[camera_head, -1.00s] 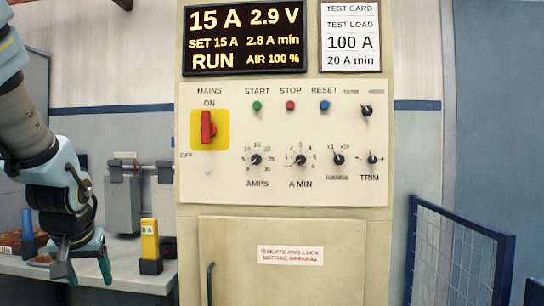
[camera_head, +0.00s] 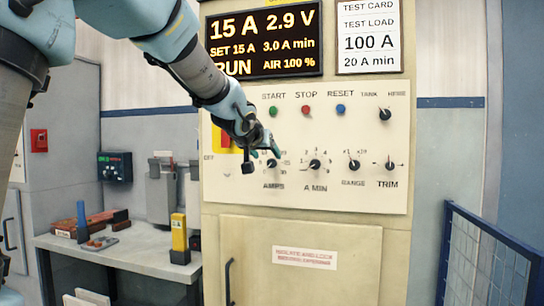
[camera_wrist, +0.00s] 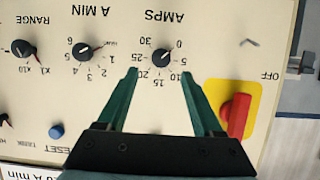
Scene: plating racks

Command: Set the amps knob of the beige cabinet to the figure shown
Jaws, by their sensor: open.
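The beige cabinet (camera_head: 300,225) stands ahead of me. Its black AMPS knob (camera_head: 272,163) sits low on the panel, below the START button, and shows large in the upside-down wrist view (camera_wrist: 161,57) inside a printed scale from 0 to 30. The display (camera_head: 264,42) reads 15 A, 2.9 V, SET 15 A, 3.0 A min, RUN. The test card (camera_head: 369,37) reads TEST LOAD 100 A, 20 A min. My gripper (camera_wrist: 160,72) is open and empty, its fingers either side of the knob in the wrist view. I cannot tell how far off the panel they are.
The red mains switch (camera_wrist: 236,114) on its yellow plate is beside one finger. The A MIN knob (camera_head: 315,164), RANGE knob (camera_head: 354,164) and TRIM knob (camera_head: 390,165) lie to the right. A bench (camera_head: 130,248) stands left, a blue mesh barrier (camera_head: 485,262) right.

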